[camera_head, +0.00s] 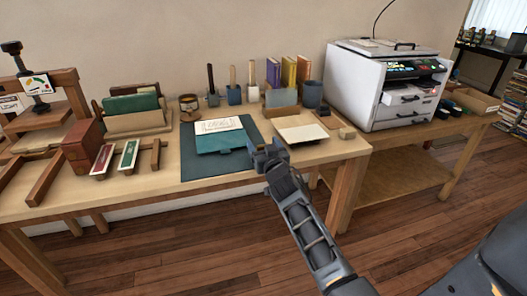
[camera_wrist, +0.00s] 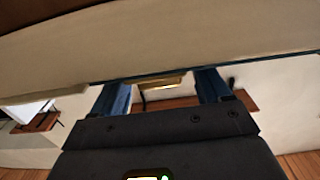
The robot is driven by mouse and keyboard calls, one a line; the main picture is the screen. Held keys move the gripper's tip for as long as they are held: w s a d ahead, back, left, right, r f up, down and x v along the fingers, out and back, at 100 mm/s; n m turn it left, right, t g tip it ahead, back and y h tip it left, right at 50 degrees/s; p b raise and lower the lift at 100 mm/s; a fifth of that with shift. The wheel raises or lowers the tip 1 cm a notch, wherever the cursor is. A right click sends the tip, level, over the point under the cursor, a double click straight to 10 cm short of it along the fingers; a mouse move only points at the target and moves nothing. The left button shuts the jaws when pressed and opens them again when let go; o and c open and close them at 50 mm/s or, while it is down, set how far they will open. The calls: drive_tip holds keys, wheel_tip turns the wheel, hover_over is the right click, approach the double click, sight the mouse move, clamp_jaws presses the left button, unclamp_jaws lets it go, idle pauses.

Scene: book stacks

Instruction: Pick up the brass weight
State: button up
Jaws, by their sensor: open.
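In the wrist view my gripper (camera_wrist: 164,88) shows two blue fingers spread apart. A narrow gold-coloured piece (camera_wrist: 160,82) shows between them; I cannot tell whether it is the same block or how far away it is.
A teal folder with papers (camera_head: 220,138) lies on the dark mat (camera_head: 195,165). A cream pad (camera_head: 300,132) lies between my gripper and the block. Upright books (camera_head: 289,74) and a blue cup (camera_head: 312,95) stand behind. A white printer (camera_head: 385,85) stands right.

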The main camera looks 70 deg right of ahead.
drive_tip(key=c, duration=1.4)
drive_tip(key=shift+r, duration=0.1)
